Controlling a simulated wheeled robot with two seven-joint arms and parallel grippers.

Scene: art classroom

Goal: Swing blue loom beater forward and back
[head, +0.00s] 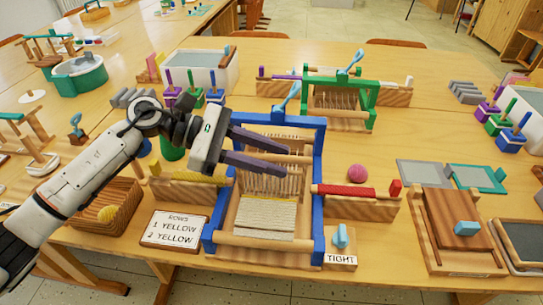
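The blue loom (318,170) stands at the middle of the table, with a wooden bed, pale warp threads and woven cloth (265,218) at its front. A comb-like row of upright wooden teeth (283,186) crosses its middle, and a light-blue handle (289,97) rises at its back. I cannot tell for certain which of these parts is the beater. My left gripper (288,161) reaches in from the left over the loom's left post. Its two dark fingers are apart with nothing visible between them, and they hide part of the loom's back. My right gripper is not in view.
A yellow-wound shuttle (190,190) lies left of the loom, and a red-wound shuttle (350,191) lies right. A "TIGHT" block with a blue knob (341,238) and a "ROWS" card (172,230) are in front. A green loom (368,97) stands behind.

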